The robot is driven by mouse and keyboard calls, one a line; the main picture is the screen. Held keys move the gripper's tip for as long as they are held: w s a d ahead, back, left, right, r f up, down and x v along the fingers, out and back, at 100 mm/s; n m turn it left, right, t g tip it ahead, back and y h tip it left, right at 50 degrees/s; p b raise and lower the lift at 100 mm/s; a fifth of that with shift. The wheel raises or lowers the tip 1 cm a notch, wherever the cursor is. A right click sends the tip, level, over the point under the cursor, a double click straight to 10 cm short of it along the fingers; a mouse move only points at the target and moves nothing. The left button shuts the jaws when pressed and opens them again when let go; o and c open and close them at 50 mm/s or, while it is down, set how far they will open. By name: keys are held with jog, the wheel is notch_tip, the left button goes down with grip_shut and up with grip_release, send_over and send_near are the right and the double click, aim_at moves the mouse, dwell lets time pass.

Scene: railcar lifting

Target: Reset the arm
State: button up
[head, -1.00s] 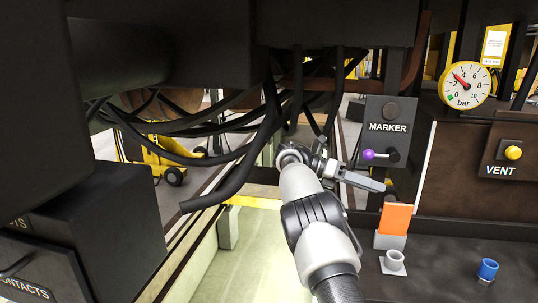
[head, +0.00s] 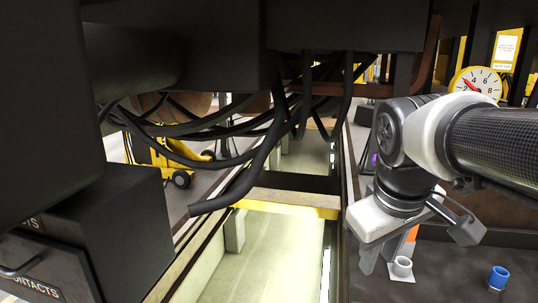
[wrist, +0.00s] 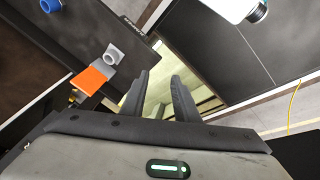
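My arm is folded on the right side of the head view, its wrist bent downward. My gripper hangs below it, pointing down over the right edge of the pit. In the wrist view my gripper (wrist: 160,75) shows two dark fingers standing apart with an empty gap between them. Nothing is held. The arm hides most of the marker panel and the vent panel in the head view; a bit of the purple knob (head: 373,160) shows beside the arm.
Black hoses (head: 250,170) hang at the centre-left. A contacts box (head: 95,240) stands at the left. Near the gripper are an orange block (wrist: 90,80), a grey collar (head: 401,268) and a blue cap (head: 498,276). A gauge (head: 476,84) is partly hidden. The pit (head: 268,265) looks clear.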

jog(key=s+a+f+m+t+y+p, duration=0.1)
jog(key=s+a+m+p, duration=0.2)
jog(key=s, duration=0.3)
jog(key=shift+s+a+m+t, duration=0.3)
jog(key=shift+s+a+m, duration=0.05)
jog(key=shift+a+m, duration=0.25)
